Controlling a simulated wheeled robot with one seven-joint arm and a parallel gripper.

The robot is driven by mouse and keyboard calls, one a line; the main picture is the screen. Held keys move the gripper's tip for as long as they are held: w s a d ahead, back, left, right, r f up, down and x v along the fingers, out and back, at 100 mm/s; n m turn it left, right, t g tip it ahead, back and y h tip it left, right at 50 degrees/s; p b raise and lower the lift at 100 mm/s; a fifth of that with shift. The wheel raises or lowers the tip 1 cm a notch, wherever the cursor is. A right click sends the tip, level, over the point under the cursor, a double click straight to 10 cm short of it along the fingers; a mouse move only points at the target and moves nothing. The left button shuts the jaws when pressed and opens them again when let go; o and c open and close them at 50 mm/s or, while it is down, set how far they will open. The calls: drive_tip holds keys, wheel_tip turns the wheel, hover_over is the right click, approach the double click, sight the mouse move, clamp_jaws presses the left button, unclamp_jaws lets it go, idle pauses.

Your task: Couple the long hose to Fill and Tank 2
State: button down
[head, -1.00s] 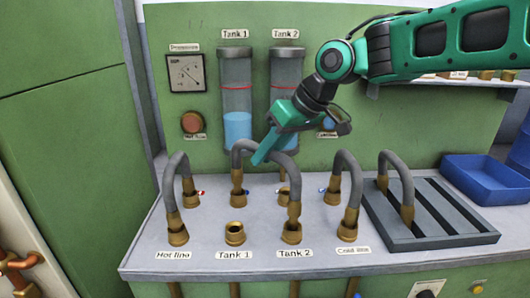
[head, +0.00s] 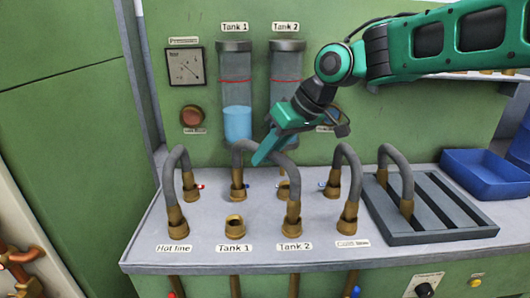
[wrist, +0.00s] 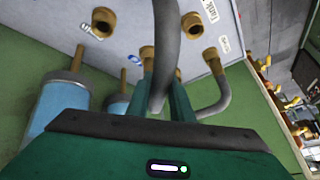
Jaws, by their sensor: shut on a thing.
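The long grey hose (head: 277,155) arches from a brass rear fitting (head: 238,193) to the front fitting labelled Tank 2 (head: 291,228). Its right brass end (head: 293,210) stands upright in line with the Tank 2 fitting; I cannot tell if it is fully seated. Its left end is at the rear fitting, whose label I cannot see. My gripper (head: 258,160) is shut on the hose's arch, left of its middle. In the wrist view the hose (wrist: 167,45) runs between my fingers (wrist: 163,100).
The Tank 1 fitting (head: 235,227) is empty. Other hoses arch at Hot line (head: 170,175) and Cold line (head: 357,175). Another hose (head: 396,160) stands on the slotted grey rack (head: 450,215). A rear fitting (head: 284,189) is partly behind the held hose. A blue bin (head: 485,170) is at right.

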drive_tip(key=shift+f, duration=0.3)
drive_tip(key=c, duration=1.5)
unclamp_jaws()
